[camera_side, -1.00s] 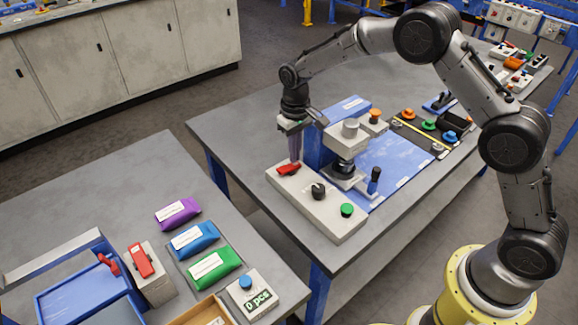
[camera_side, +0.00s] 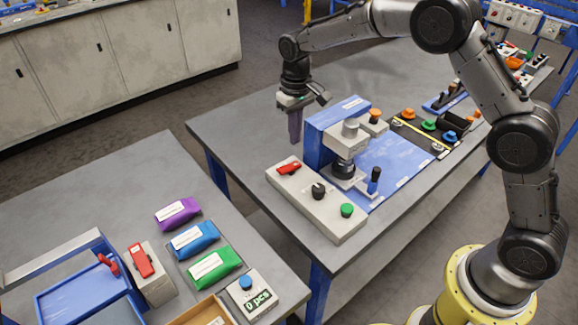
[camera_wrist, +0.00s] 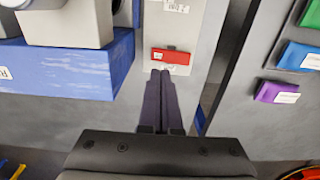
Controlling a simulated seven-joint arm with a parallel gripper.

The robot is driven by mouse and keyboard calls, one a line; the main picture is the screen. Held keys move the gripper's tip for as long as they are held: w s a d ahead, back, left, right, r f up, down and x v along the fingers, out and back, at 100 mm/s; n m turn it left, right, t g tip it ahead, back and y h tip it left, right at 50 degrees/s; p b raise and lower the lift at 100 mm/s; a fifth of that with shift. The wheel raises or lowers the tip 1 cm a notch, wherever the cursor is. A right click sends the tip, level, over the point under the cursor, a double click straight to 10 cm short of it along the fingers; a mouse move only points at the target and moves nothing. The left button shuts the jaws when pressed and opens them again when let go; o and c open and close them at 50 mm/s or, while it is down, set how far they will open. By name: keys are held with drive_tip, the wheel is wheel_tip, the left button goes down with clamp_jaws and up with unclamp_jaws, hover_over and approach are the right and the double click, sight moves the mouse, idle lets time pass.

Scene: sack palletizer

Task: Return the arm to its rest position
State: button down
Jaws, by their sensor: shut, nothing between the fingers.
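My gripper (camera_side: 295,140) is shut and empty. In the side view it hangs in the air with its fingers pointing down, above the far left part of the work table (camera_side: 240,128) and apart from the control box. In the wrist view my gripper's fingers (camera_wrist: 160,75) lie together, and their tips appear just below the red switch (camera_wrist: 171,56) in the picture. The red switch also shows in the side view (camera_side: 289,168), on the grey control box (camera_side: 330,212) with a black knob and a green button.
A blue and grey machine (camera_side: 340,125) stands close to the right of my gripper. On the nearer left table lie a purple sack (camera_side: 177,213), a blue sack (camera_side: 195,238) and a green sack (camera_side: 215,266). A counter box (camera_side: 252,297) reads "0 pcs".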

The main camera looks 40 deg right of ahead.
drive_tip(key=s+d+r+t, duration=0.1)
drive_tip(key=s+r+t, duration=0.15)
drive_tip(key=r, duration=0.55)
drive_tip(key=s+d+r+t, duration=0.15)
drive_tip(key=s+r, duration=0.25)
drive_tip(key=r, duration=0.5)
drive_tip(key=s+d+r+t, duration=0.15)
drive_tip(key=s+r, duration=0.35)
drive_tip(key=s, duration=0.8)
drive_tip(key=s+d+f, duration=0.1)
drive_tip(key=s+f, duration=0.3)
drive_tip(key=s, duration=0.3)
drive_tip(key=s+f, duration=0.4)
drive_tip(key=s, duration=0.4)
drive_tip(key=shift+s+d, duration=0.15)
drive_tip(key=shift+d, duration=0.25)
drive_tip(key=c, duration=1.6)
unclamp_jaws()
